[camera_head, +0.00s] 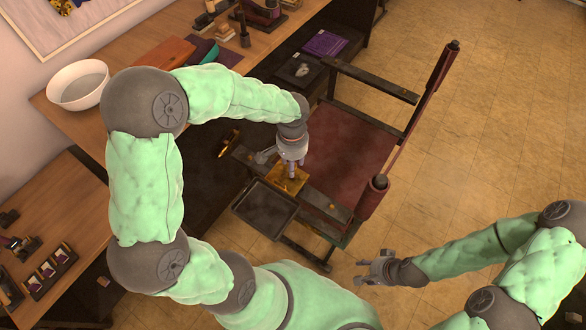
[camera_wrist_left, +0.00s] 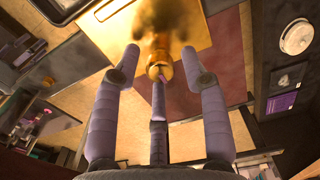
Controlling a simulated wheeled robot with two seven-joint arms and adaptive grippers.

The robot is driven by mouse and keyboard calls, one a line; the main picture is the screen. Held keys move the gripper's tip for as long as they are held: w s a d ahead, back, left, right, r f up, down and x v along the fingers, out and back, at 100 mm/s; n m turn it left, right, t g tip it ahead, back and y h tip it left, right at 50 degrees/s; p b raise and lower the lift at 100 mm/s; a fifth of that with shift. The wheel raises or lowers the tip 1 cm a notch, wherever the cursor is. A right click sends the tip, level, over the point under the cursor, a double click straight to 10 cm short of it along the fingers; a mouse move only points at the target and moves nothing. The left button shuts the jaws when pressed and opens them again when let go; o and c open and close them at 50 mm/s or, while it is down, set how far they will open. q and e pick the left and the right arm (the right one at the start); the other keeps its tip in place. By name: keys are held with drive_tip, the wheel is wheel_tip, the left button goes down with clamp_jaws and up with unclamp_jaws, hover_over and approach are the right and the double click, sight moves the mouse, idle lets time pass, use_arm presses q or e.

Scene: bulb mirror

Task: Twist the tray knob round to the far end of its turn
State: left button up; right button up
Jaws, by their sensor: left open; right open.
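The brass knob (camera_wrist_left: 161,62) stands out from a brass plate (camera_wrist_left: 110,30) in the left wrist view. In the head view the brass plate (camera_head: 279,186) lies beside the dark tray (camera_head: 265,210), by the chair's near armrest; the knob is mostly hidden there by my left gripper (camera_head: 291,166). My left gripper, also in the left wrist view (camera_wrist_left: 158,72), is open, with a finger on either side of the knob and one below it. I cannot tell whether any finger touches it. My right gripper (camera_head: 367,268) is open and empty, low and right of the tray.
The chair (camera_head: 350,150) has a dark red seat and dark wooden arms. A wooden counter (camera_head: 130,130) with a white bowl (camera_head: 78,86) and an orange-brown box (camera_head: 160,60) runs along the left. The tiled floor (camera_head: 480,130) is clear to the right.

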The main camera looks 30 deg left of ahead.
use_arm(q)
drive_tip(key=shift+f, duration=0.35)
drive_tip(key=shift+n+b, duration=0.45)
drive_tip(key=shift+n, duration=0.35)
drive_tip(key=shift+n+b, duration=0.65)
drive_tip(key=shift+n, duration=1.35)
clamp_jaws()
